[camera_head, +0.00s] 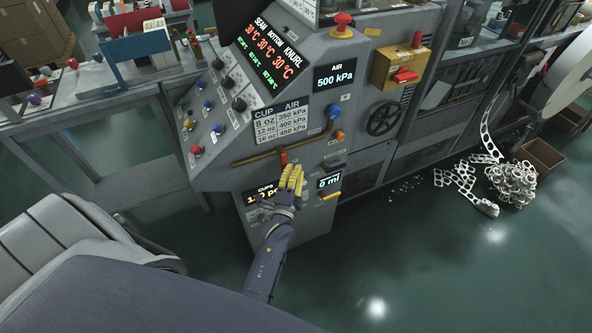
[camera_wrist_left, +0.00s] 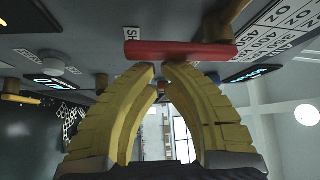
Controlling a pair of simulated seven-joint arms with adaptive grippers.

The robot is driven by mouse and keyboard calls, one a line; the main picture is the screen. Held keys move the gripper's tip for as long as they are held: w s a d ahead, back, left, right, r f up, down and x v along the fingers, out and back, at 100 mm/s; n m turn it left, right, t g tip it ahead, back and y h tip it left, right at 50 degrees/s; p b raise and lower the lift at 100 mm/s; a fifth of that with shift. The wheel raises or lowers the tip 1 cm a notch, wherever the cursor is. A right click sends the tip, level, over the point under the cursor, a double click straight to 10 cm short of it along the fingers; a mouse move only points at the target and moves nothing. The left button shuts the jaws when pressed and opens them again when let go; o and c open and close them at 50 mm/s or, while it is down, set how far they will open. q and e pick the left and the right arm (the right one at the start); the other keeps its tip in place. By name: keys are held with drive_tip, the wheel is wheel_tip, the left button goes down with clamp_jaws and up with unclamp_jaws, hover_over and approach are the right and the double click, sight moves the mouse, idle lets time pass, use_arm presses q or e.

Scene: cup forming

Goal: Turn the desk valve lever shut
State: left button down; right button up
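The desk valve lever is a small red handle (camera_head: 284,158) on a brass pipe (camera_head: 258,157) across the lower front of the grey console. In the left wrist view the red lever (camera_wrist_left: 180,50) lies sideways just beyond the fingertips, with a label starting "SH" near its left end. My left gripper (camera_head: 296,168) has yellow fingers just below the lever in the head view. In the left wrist view its fingertips (camera_wrist_left: 160,68) almost meet, with nothing visible between them. I cannot tell whether they touch the lever. My right gripper is not in view.
The AIR display (camera_head: 335,76) reads 500 kPa. A printed CUP/AIR table (camera_head: 280,122) sits above the pipe. Knobs and buttons crowd the panel's left side. A black handwheel (camera_head: 383,118) is to the right. A grey seat (camera_head: 60,235) stands at left.

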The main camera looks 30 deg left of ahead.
use_arm(q)
drive_tip(key=shift+s+a+f, duration=0.1)
drive_tip(key=shift+a, duration=0.2)
